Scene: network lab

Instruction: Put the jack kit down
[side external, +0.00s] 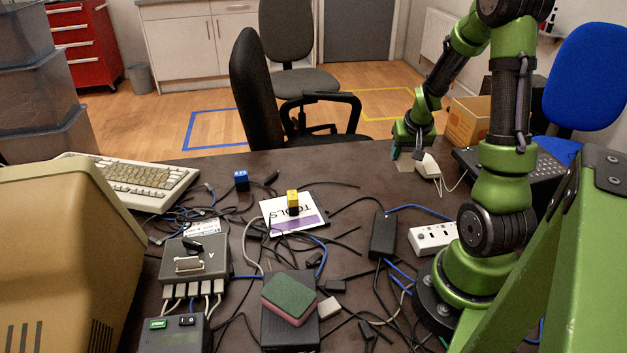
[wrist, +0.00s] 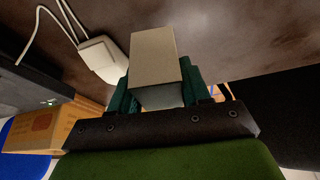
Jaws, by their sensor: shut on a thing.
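The jack kit appears to be the small plain beige box (wrist: 153,58) in the wrist view. My gripper (wrist: 158,88) is shut on it, with one teal finger on each side. In the side external view my gripper (side external: 406,150) points down at the far right part of the table, and the beige box (side external: 405,165) shows only slightly below it. The box is low over the dark tabletop; I cannot tell whether it touches.
A white mouse-like device (side external: 427,165) with a cable lies close beside the box. An orange carton (side external: 467,122) and a dark keyboard-like unit (side external: 512,170) stand to the right. Cables and small devices crowd the middle. Bare tabletop (side external: 330,170) lies left of my gripper.

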